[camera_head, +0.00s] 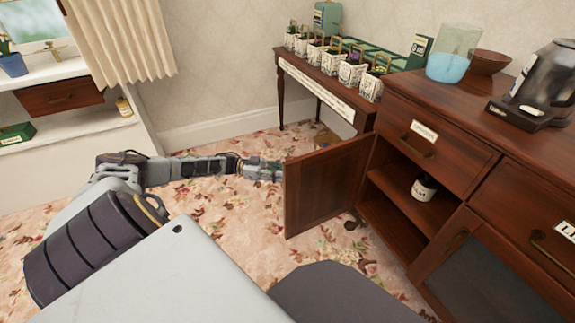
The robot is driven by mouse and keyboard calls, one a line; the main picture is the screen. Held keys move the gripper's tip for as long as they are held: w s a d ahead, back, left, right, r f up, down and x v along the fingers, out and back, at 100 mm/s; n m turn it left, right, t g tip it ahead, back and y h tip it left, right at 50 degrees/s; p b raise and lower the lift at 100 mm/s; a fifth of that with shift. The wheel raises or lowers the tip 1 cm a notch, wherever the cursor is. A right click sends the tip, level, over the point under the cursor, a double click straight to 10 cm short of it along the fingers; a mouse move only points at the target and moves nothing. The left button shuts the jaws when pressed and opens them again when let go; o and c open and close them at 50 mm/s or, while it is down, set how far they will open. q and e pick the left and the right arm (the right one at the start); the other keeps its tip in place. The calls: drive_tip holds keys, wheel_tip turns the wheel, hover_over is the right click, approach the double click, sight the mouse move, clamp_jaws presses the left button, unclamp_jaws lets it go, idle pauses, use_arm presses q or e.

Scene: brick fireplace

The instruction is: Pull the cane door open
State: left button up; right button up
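A brown wooden cabinet door (322,187) stands swung well open on the left side of the dark wood sideboard (398,130). I see its wooden panel face; its other face is turned away, so I cannot see any cane there. My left gripper (272,170) is at the door's free outer edge, on its left side. The fingertips are small and partly lost against or behind the edge, so I cannot tell whether they touch it or how far apart they are. My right gripper is not in view.
The opened compartment has a shelf with a small labelled jar (424,187). A shut door with a dark panel (478,272) is to its right. A kettle (546,80) and a blue beaker (452,55) stand on top. A plant table (316,84) stands behind.

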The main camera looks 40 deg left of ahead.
use_arm(q)
drive_tip(key=v, duration=0.9)
drive_tip(key=shift+a, duration=0.2)
drive_tip(key=shift+s, duration=0.1)
